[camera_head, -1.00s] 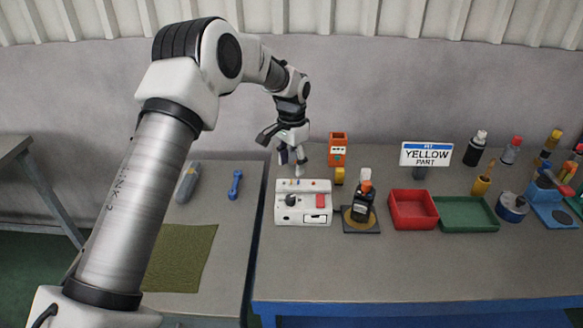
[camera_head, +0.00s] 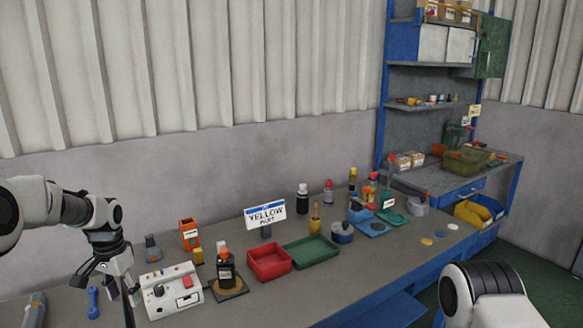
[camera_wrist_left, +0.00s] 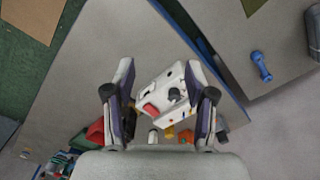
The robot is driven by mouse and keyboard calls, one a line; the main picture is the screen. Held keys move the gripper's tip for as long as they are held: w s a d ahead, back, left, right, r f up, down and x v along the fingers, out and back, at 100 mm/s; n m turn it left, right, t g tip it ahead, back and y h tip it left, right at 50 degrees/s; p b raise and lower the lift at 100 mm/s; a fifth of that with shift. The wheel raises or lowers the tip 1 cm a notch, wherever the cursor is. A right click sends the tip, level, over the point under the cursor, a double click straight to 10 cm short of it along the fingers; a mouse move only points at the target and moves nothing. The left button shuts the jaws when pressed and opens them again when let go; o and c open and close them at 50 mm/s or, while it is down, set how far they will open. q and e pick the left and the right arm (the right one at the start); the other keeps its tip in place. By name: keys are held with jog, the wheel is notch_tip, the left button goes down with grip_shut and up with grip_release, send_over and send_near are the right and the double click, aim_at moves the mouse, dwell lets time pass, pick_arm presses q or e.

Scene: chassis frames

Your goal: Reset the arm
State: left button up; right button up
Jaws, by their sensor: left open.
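My left gripper (camera_head: 122,287) is at the left of the head view, above the left end of the workbench, beside the white control box (camera_head: 172,291). In the left wrist view its two fingers (camera_wrist_left: 160,105) are spread, with nothing between the tips. The white box with a red button and dark knob shows beyond and below the fingers (camera_wrist_left: 167,92). Part of my right arm (camera_head: 492,292) shows at the lower right of the head view; its gripper is out of view.
A black bottle on a pad (camera_head: 226,272), a red tray (camera_head: 268,262), a green tray (camera_head: 310,250) and a "YELLOW PART" sign (camera_head: 265,214) stand on the bench. An orange holder (camera_head: 189,234) stands behind the box.

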pick_arm(q)
jog(key=s+d+f+m+g+b, duration=0.1)
jog(key=s+d+f+g, duration=0.25)
jog(key=s+f, duration=0.75)
jog(key=s+d+f+g+b, duration=0.15)
jog(key=s+d+f, duration=0.5)
jog(key=f, duration=0.75)
jog(key=s+d+f+n+t, duration=0.2)
jog(key=s, duration=0.8)
jog(key=s+d+f+n+t, duration=0.2)
jog(key=s+f+t, duration=0.1)
jog(key=s, duration=0.6)
jog(key=shift+s, duration=0.35)
pick_arm(e)
jog(key=f, duration=0.3)
jog(key=shift+w, duration=0.4)
